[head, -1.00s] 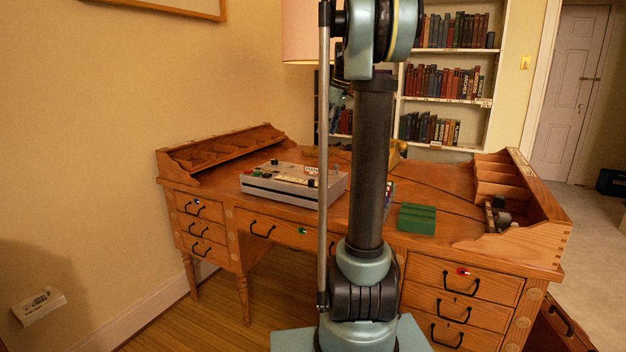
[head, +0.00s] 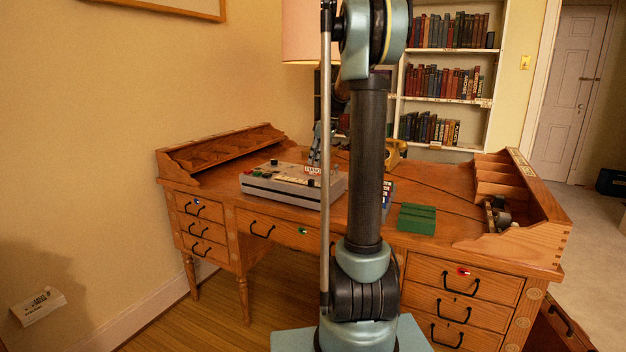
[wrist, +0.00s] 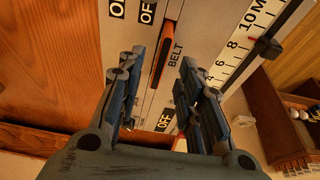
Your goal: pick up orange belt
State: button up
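The orange belt (wrist: 161,62) is a narrow orange-red strip in a slot on the light grey face of a device, beside the printed word BELT, in the wrist view. My gripper (wrist: 160,68) is open, with one blue-grey finger on each side of the strip's line. No contact with the strip shows. In the head view the grey device (head: 262,190) lies on the desk, and my gripper (head: 317,143) is over its back right part, partly hidden by my arm. I cannot make out the belt there.
The wooden desk (head: 430,258) has raised pigeonholes on both sides. A green block (head: 417,219) lies right of my arm, and a yellow telephone (head: 396,152) stands behind it. The device also carries a numbered scale (wrist: 246,38) with a dark slider (wrist: 267,47).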

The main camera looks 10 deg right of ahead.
jog(key=x, duration=0.4)
grip_shut()
